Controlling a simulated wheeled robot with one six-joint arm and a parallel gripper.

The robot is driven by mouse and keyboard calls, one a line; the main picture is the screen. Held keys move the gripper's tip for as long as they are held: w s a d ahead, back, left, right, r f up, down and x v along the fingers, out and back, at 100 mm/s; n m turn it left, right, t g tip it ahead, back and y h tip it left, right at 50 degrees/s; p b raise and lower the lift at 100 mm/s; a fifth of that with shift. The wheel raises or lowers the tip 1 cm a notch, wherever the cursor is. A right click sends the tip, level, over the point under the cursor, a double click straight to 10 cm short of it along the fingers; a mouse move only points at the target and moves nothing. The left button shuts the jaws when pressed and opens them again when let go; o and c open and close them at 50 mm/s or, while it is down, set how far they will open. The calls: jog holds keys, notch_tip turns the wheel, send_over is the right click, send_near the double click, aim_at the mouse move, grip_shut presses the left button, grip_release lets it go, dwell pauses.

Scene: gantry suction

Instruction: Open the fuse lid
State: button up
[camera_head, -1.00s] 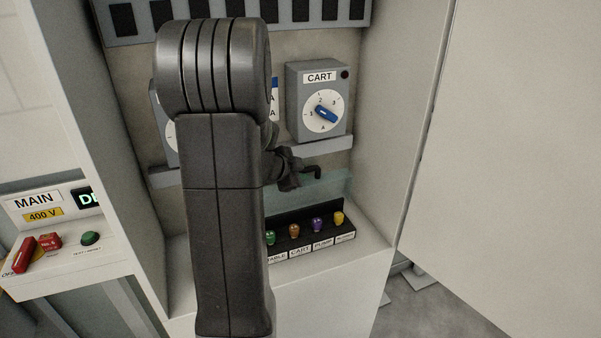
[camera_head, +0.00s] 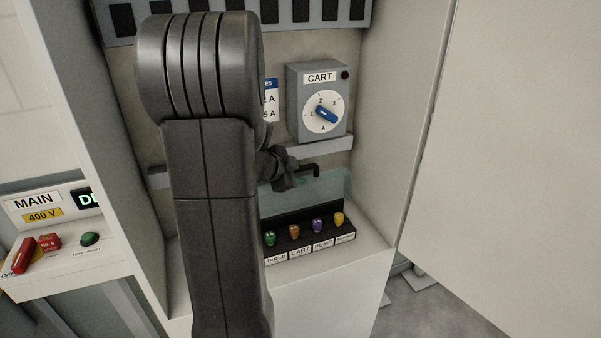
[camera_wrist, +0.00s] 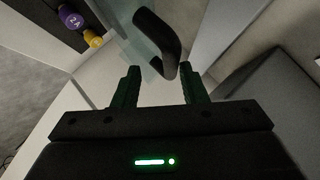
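The fuse lid (camera_head: 335,188) is a clear greenish panel. In the head view it stands raised behind the row of fuses, which show uncovered. A black bent handle (camera_head: 313,169) shows at its upper edge, and also in the wrist view (camera_wrist: 158,38). My gripper (camera_head: 285,170) is just left of the handle in the head view, partly hidden by my arm. In the wrist view my gripper (camera_wrist: 159,80) has its fingers apart. The handle's end is between the fingertips, nearer the right one; no clear grip shows.
Green, orange, purple and yellow fuses (camera_head: 319,226) sit in a black holder below the lid. A grey CART switch box (camera_head: 318,105) is above. The cabinet's right wall (camera_head: 400,130) is close by. The MAIN panel (camera_head: 45,205) is at left.

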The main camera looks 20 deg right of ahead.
jog(key=v, duration=1.1)
jog(key=shift+s+r, duration=0.2)
jog(key=shift+c, duration=0.5)
